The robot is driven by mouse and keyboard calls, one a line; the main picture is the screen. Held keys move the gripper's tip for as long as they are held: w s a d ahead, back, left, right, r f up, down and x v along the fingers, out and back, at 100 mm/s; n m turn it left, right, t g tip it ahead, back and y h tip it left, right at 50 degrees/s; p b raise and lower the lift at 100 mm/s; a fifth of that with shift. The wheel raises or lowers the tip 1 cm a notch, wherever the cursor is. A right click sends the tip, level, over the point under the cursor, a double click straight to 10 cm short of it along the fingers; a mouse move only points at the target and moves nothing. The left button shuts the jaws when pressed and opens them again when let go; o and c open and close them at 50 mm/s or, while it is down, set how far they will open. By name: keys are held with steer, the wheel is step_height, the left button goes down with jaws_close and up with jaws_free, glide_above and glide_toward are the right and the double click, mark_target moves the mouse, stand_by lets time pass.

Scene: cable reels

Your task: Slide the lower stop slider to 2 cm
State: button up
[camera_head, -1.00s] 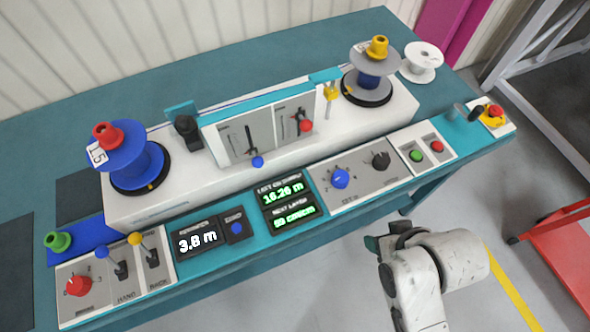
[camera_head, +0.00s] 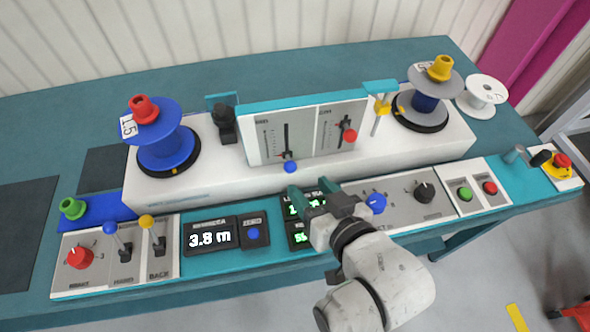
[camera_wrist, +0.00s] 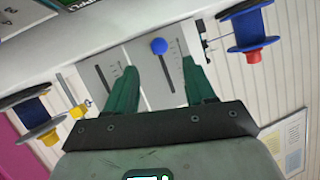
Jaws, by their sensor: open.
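The slider panel (camera_head: 305,132) stands upright on the white housing and has two vertical slots with scales. The left slider has a blue knob (camera_head: 290,167) at the bottom of its slot; the right slider has a red knob (camera_head: 349,135) higher up. The panel labels are too small to read, so I cannot tell which is the lower stop. My gripper (camera_head: 314,192) is open and empty, in front of and below the panel. In the wrist view, the blue knob (camera_wrist: 158,46) appears between my spread fingers (camera_wrist: 160,66), apart from them. The red knob is hidden there.
A blue reel (camera_head: 165,150) stands left of the panel and a grey reel (camera_head: 432,100) right. A yellow part (camera_head: 382,105) sits beside the panel's right edge. Displays (camera_head: 211,236), knobs and levers line the front console below my gripper.

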mark_target(293, 170)
steer(key=x, duration=0.7)
steer(key=shift+w+a+f, duration=0.1)
steer(key=shift+w+f, duration=0.05)
steer(key=shift+w, duration=0.1)
jaws_close()
stand_by(0.4)
